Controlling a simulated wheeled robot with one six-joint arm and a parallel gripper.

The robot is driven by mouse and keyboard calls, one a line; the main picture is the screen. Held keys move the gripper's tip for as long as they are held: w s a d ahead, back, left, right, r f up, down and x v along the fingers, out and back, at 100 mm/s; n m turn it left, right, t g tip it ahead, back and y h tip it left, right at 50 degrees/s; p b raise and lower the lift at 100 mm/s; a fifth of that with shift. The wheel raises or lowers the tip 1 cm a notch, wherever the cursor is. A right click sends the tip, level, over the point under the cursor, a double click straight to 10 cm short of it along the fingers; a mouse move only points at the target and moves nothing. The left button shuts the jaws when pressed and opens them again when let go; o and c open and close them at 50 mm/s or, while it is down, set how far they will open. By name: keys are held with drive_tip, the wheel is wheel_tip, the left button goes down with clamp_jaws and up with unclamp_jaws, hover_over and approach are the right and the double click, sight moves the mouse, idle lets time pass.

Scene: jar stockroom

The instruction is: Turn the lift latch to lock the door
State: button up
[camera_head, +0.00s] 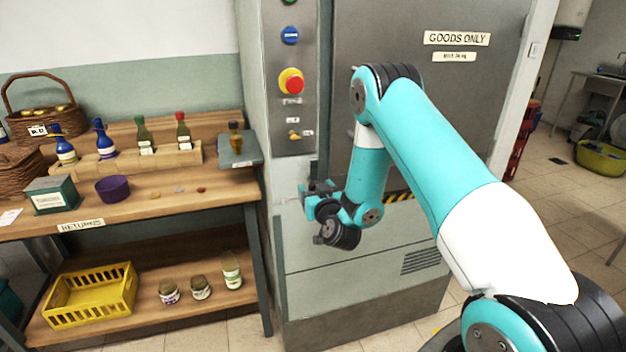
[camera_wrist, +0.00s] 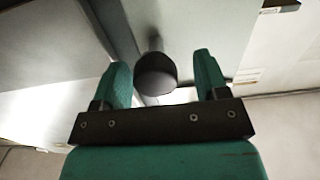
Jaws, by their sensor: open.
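The lift door (camera_head: 400,90) is a grey metal panel with a "GOODS ONLY" label, and it looks shut. My gripper (camera_head: 314,188) is at the lower left edge of this door, beside the grey frame. In the wrist view my gripper (camera_wrist: 162,80) has its two green fingers apart. A dark, rounded knob on a short stem, apparently the latch (camera_wrist: 155,74), shows between the fingers, nearer the left one. I see a gap on its right side; contact on the left cannot be told. In the head view my gripper hides the latch.
A control panel (camera_head: 291,60) with a red button on yellow (camera_head: 291,81) and a small brass switch (camera_head: 294,135) is just above my gripper. A wooden shelf unit (camera_head: 120,207) with bottles, jars and a yellow crate (camera_head: 90,296) stands at left. Open floor lies right.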

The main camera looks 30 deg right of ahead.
drive_tip(key=shift+x, duration=0.85)
drive_tip(key=shift+d, duration=0.2)
drive_tip(key=shift+c, duration=0.4)
drive_tip(key=shift+d, duration=0.1)
clamp_jaws()
